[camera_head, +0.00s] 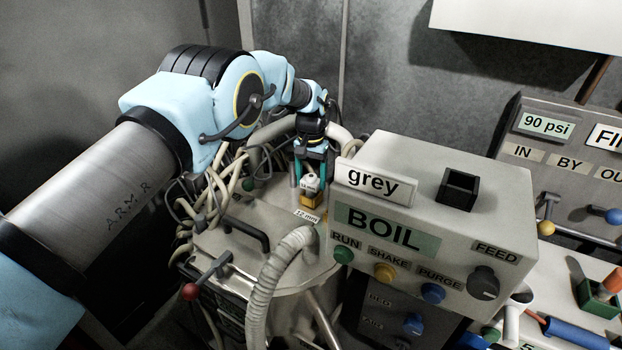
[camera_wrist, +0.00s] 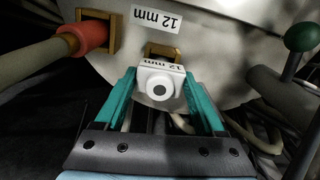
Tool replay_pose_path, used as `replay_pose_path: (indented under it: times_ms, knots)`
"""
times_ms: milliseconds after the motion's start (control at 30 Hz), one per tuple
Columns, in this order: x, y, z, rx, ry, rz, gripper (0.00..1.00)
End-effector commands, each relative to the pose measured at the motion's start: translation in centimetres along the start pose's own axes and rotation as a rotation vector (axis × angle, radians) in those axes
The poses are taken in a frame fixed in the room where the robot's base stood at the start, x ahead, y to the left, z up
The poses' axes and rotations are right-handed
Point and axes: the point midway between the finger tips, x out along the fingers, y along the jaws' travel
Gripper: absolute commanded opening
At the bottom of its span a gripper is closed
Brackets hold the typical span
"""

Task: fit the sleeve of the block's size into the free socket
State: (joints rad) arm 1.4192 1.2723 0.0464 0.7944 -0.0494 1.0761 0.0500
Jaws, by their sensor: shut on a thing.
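My gripper (camera_wrist: 158,98) has teal fingers, shut on a white sleeve (camera_wrist: 160,84) with a round hole and a "12 mm" mark. The sleeve also shows in the head view (camera_head: 311,183), low between the fingers of my gripper (camera_head: 312,172). A brass block (camera_wrist: 164,49) on the drum's lid lies right behind the sleeve in the wrist view and just below it in the head view (camera_head: 311,200). A "12 mm" label (camera_wrist: 153,19) is on the lid beside it. The sleeve hides the block's socket, and I cannot tell whether it is in it or just above.
A second brass block (camera_wrist: 112,31) holds a red-ended hose. A lid handle (camera_head: 246,232), a ribbed hose (camera_head: 268,290) and a red-knobbed lever (camera_head: 207,275) are near. The "grey" BOIL box (camera_head: 470,245) stands close right of my gripper, and cables crowd the left.

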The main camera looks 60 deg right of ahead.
Motion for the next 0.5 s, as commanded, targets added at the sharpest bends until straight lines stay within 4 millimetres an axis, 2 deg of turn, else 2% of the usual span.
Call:
replay_pose_path:
  times_ms: [500]
  knots:
    - [0.64,-0.01,-0.01,0.000,0.000,0.000,0.17]
